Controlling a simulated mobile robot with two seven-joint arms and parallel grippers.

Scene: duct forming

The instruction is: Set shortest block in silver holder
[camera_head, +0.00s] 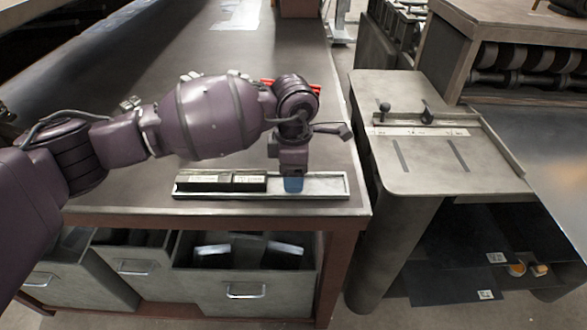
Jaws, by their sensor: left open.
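The silver holder (335,187) is a long shallow tray lying near the front edge of the table. Dark blocks with white labels (220,182) lie in its left part. A small blue block (293,185) is at the holder, right of the dark blocks. My left gripper (293,174) points down directly over the blue block and is open. The fingers are small and partly merge with the block, so I cannot tell whether they touch it. The holder's right end is bare. My right gripper is out of view.
A red object (313,87) is partly hidden behind my left arm. A grey machine table (435,165) stands to the right, across a gap.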

